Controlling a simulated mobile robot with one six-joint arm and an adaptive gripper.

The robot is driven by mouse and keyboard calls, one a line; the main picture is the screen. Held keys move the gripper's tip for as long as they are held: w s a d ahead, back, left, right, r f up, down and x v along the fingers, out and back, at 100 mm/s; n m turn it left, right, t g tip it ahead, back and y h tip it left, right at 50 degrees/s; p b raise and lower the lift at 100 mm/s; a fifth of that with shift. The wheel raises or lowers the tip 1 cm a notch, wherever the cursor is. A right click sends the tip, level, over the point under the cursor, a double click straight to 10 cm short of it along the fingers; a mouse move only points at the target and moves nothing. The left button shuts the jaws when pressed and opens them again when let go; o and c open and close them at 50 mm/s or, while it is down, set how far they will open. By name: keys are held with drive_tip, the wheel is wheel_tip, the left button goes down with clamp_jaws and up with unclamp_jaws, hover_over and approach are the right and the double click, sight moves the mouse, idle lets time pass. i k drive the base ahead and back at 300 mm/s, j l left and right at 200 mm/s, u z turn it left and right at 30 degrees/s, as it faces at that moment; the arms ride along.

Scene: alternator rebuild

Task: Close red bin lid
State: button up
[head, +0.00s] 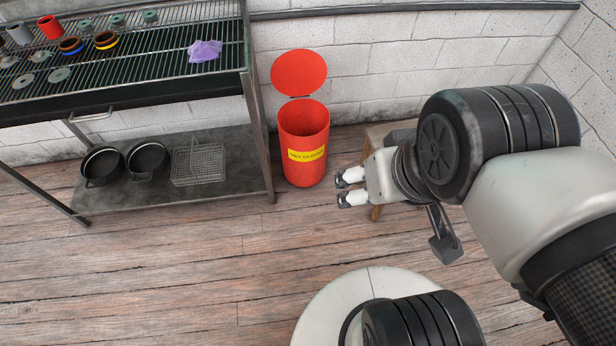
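The red bin (303,160) stands upright on the wooden floor beside the right end of the metal rack, with a yellow label on its front. Its round red lid (299,72) is raised, tilted up at the back toward the wall, so the bin's mouth is uncovered. My gripper (340,189) is to the right of the bin, near its lower part in the picture, and points left toward it. Its two fingers are spread apart with nothing between them. The gripper appears apart from the bin and lid.
A metal rack (262,130) to the left holds small parts and a purple cloth (204,50) on top, with black pans (146,158) and a wire basket (198,164) below. A wooden stool (376,132) stands partly behind my gripper. The floor before the bin is clear.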

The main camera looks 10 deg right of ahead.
sight(298, 73)
drive_tip(key=i, duration=2.15)
